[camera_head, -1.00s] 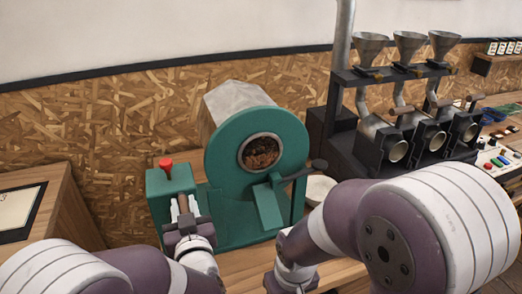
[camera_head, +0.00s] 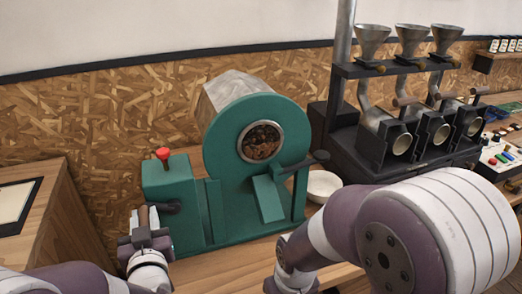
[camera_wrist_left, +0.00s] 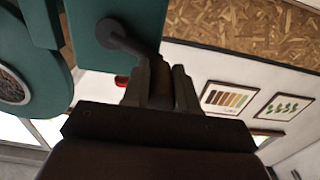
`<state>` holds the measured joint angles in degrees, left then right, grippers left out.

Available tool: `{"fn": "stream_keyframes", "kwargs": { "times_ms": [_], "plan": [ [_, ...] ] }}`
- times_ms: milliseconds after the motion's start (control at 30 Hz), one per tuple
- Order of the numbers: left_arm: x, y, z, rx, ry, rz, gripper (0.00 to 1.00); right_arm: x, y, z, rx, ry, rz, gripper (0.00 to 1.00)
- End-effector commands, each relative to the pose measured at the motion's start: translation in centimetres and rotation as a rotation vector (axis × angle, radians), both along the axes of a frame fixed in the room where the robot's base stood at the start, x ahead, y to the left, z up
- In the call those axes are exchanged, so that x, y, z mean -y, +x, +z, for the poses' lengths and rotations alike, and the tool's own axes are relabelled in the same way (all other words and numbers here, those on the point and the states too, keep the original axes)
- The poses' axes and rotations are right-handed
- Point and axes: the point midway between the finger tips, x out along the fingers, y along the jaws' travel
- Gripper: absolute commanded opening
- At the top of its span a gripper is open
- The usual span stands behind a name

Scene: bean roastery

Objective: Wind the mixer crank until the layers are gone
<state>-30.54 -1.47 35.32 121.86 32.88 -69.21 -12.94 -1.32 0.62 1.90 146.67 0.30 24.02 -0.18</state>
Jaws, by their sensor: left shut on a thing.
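The green mixer (camera_head: 226,135) stands on the wooden counter, with a metal drum behind its round front plate. Its round window (camera_head: 261,141) shows mottled dark brown and lighter beans; I see no clear bands. The crank (camera_head: 168,207) sits on the green box at the mixer's left side, and its arm reaches left to a brown grip (camera_head: 143,216). My left gripper (camera_head: 146,229) is shut on this grip. In the left wrist view the dark crank arm (camera_wrist_left: 122,40) runs to the grip between the fingers. My right arm shows at the right; its fingers are out of view.
A red knob (camera_head: 162,154) tops the green box. A pale bowl (camera_head: 324,185) stands right of the mixer, below a dark lever (camera_head: 318,156). A dark rack with funnels (camera_head: 412,42) stands to the right. A wooden cabinet (camera_head: 60,222) is at the left.

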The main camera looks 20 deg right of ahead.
Motion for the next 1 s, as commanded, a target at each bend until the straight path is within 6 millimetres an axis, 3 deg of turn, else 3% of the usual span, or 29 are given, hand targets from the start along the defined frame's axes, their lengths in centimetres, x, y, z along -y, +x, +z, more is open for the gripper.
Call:
{"fn": "stream_keyframes", "kwargs": {
  "times_ms": [33,100,267,467,633,800,1000],
  "plan": [
    [-0.2,0.0,-1.6,-0.005,0.002,0.001,0.1,0.0,0.0,-1.4,0.0,0.0,0.0,0.43],
    [-0.5,0.0,-2.7,-0.006,0.002,0.001,0.1,0.0,0.0,-2.4,0.0,0.0,0.0,0.43],
    [-0.6,0.0,-3.2,-0.004,0.0,0.0,0.1,0.0,0.0,-3.0,-0.001,0.0,0.0,0.43],
    [0.2,0.0,-6.0,-0.003,0.001,-0.003,0.1,0.0,0.0,-5.5,0.0,0.0,0.0,0.43],
    [0.7,0.0,-6.4,-0.002,0.001,-0.002,0.1,0.0,0.0,-5.9,0.0,0.0,0.0,0.43],
    [2.4,0.0,-8.1,0.001,0.0,-0.004,0.1,0.0,0.0,-7.4,0.0,0.0,0.0,0.43],
    [3.6,0.0,-8.3,0.002,-0.001,-0.004,0.1,0.0,0.0,-7.5,0.0,0.0,0.0,0.43]
  ]
}}
